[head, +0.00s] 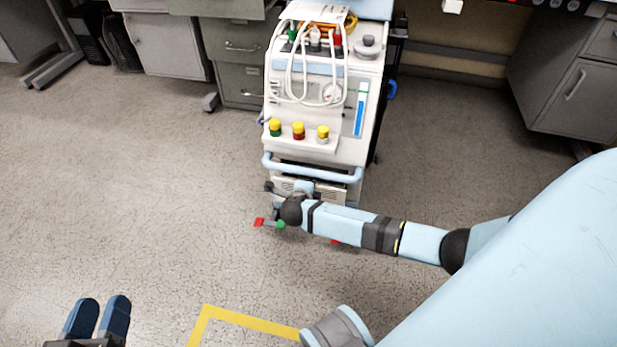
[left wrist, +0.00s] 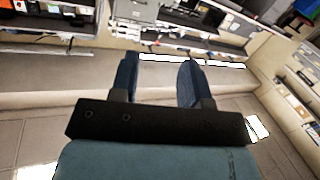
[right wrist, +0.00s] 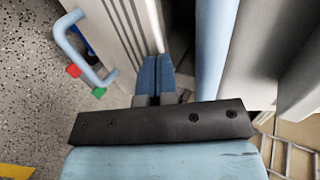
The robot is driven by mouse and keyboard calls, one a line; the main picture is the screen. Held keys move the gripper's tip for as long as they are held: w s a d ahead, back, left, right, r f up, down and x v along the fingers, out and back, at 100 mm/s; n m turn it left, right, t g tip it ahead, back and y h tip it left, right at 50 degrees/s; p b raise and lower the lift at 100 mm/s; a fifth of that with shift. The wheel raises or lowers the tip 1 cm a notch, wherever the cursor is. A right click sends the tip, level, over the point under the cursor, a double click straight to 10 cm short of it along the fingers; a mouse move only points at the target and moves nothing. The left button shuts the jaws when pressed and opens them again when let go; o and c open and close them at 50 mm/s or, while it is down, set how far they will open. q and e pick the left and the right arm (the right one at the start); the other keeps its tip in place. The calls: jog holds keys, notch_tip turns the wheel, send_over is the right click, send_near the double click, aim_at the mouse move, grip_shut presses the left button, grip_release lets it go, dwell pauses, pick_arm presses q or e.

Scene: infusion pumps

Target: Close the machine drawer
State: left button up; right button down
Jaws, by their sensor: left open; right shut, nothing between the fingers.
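The white machine (head: 310,150) stands in the middle of the head view, with a light-blue bar handle (head: 325,173) across its front. Below the bar is a pale, slatted front (head: 335,190), probably the drawer; my right arm partly hides it, and how far out it sits is unclear. My right gripper, mostly hidden in the head view, shows in the right wrist view (right wrist: 157,77). It is shut and empty, with fingertips close to pale machine panels; contact cannot be told. My left gripper (head: 97,316) is open and empty at the lower left, away from the machine.
Red (head: 258,222) and green (head: 280,224) pieces stick out low at the machine's front. Grey cabinets (head: 240,60) stand behind to the left, another cabinet (head: 570,95) to the right. The floor at left is clear, with a yellow line (head: 250,322) in front.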

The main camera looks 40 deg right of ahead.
jog(key=w+d+p, duration=0.1)
jog(key=p, duration=0.1)
jog(key=w+d+p, duration=0.1)
jog(key=p, duration=0.1)
jog(key=shift+d+r, duration=0.15)
jog(key=shift+r, duration=0.2)
jog(key=shift+d+f+p, duration=0.1)
jog(key=shift+f+p, duration=0.15)
jog(key=shift+p, duration=0.15)
pick_arm(q)
notch_tip(320, 180, up, 7)
jog(key=n+t, duration=0.1)
jog(key=t, duration=0.1)
jog(key=shift+s+a+r+t, duration=0.15)
jog(key=shift+s+a+t, duration=0.05)
jog(key=shift+s+t, duration=0.1)
pick_arm(e)
jog(key=shift+s+d+f, duration=0.1)
jog(key=shift+f, duration=0.2)
